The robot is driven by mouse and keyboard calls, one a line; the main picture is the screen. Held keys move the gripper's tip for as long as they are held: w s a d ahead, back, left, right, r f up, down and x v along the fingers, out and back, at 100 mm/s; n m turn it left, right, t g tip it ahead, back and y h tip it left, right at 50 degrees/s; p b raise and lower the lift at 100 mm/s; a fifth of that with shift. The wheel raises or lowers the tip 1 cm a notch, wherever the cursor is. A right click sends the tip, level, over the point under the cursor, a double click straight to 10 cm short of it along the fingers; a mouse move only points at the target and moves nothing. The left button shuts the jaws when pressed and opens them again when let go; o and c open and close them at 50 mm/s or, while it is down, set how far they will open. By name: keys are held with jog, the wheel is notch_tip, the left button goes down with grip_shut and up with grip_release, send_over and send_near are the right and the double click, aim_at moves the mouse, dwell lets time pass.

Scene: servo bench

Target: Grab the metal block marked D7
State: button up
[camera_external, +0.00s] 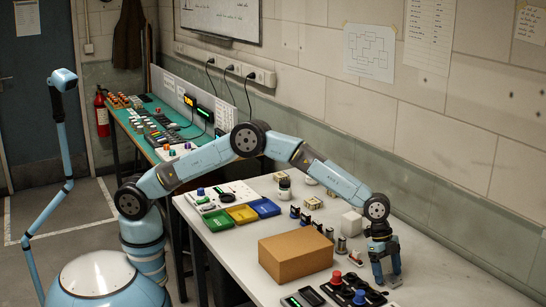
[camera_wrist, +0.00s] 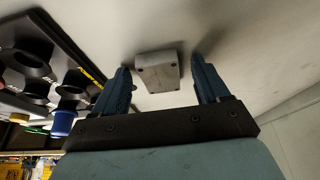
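A small grey metal block (camera_wrist: 157,72) with dark corner holes lies on the white bench in the wrist view. No D7 marking is legible on it. My gripper (camera_wrist: 160,72) is open, with one blue finger on each side of the block and a gap on both sides. In the external view my gripper (camera_external: 385,270) points down close to the bench top at the right. The block (camera_external: 394,281) shows there only as a small grey patch by the fingertips, partly hidden.
A black tray (camera_external: 352,292) with red and black round parts stands left of my gripper; it also shows in the wrist view (camera_wrist: 60,45). A cardboard box (camera_external: 296,255) stands further left. A white cube (camera_external: 352,223) is behind. The bench (camera_external: 440,285) is clear to the right.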

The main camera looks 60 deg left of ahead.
jog(key=c, duration=1.1)
